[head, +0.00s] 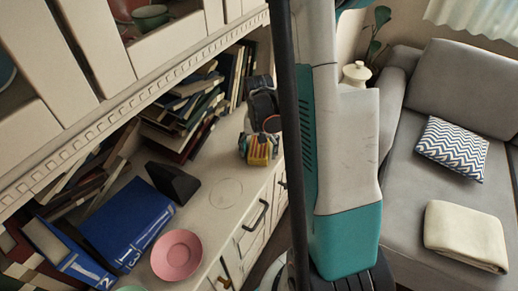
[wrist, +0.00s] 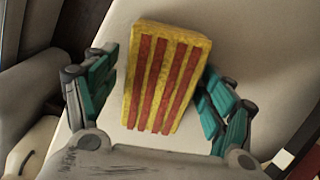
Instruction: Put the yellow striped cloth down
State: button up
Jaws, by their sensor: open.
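The yellow striped cloth (wrist: 165,80) is a thick yellow block with red stripes. In the wrist view it sits between the two teal fingers of my gripper (wrist: 158,72). The fingers are spread, with a clear gap on the left side. The right finger is close to the cloth's edge, and I cannot tell whether it touches. In the head view the cloth (head: 258,152) is small and is at the pale cabinet top (head: 226,193), just below my gripper (head: 264,138). Its underside is hidden, so its contact with the surface is not clear.
A pink bowl (head: 176,254), a blue binder (head: 128,222) and a dark wedge-shaped object (head: 172,183) stand on the cabinet top to the left. Several books (head: 183,115) lean behind. A grey sofa (head: 412,165) with a zigzag cushion (head: 452,148) and a cream folded blanket (head: 465,235) is at right.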

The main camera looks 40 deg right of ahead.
aim_at(258, 148)
notch_tip(258, 148, up, 12)
jog(key=p, duration=0.4)
jog(key=shift+r+p, duration=0.2)
jog(key=shift+p, duration=0.2)
jog(key=shift+a, duration=0.1)
